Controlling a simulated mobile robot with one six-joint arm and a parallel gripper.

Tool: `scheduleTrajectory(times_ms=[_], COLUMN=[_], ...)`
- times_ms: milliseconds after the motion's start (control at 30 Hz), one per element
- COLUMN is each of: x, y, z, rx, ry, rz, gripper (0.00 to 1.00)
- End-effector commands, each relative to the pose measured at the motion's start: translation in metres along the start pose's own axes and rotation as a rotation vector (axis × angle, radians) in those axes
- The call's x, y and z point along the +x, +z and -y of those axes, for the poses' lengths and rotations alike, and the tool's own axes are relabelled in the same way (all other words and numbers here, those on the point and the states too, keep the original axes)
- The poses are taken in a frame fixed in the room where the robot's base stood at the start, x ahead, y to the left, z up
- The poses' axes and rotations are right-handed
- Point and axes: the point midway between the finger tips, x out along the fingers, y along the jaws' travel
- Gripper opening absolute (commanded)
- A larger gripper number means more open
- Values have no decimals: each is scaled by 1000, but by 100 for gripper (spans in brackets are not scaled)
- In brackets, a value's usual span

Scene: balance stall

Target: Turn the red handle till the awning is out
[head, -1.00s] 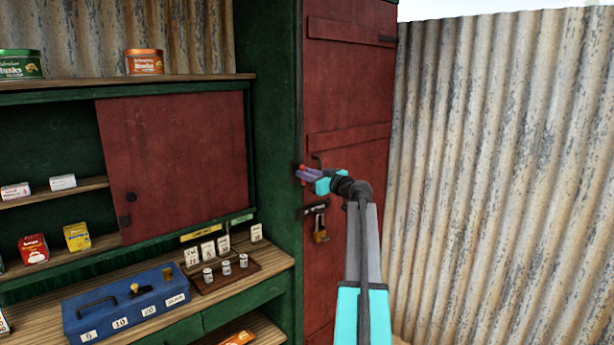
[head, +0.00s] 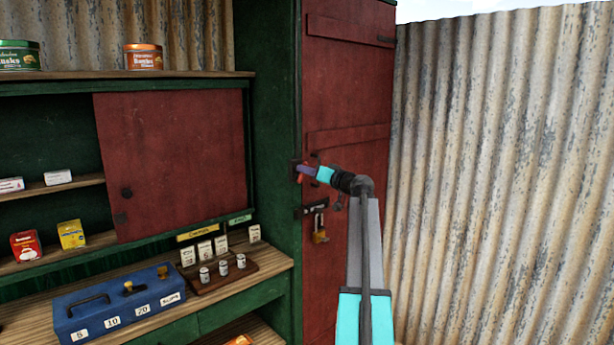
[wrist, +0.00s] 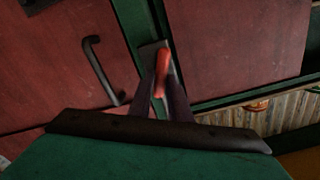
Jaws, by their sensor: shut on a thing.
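The red handle (wrist: 161,70) sits on a grey plate on the green post, between the tall red door and the sliding panel. In the wrist view my gripper (wrist: 163,88) has its two dark fingers on either side of the handle, shut on it. In the head view my gripper (head: 305,172) reaches the post from the right, and the red handle (head: 299,178) shows only as a small red bit at the fingertips. The awning is not in view.
A dark bar handle (wrist: 100,68) stands out from the red door (head: 345,100) close to my fingers. A brass padlock (head: 320,232) hangs below. A blue cash box (head: 120,305) and a weight rack (head: 222,275) stand on the counter at left.

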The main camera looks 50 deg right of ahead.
Motion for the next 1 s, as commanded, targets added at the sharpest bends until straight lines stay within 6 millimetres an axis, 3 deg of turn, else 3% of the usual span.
scheduleTrajectory(times_ms=[700,733,800,1000], x=[-1,-1,-1,0], y=[0,0,0,0], z=[-2,-2,-2,-2], rx=[93,93,93,92], ry=[1,1,1,1], rz=[-1,-1,-1,0], gripper=[0,22,33,33])
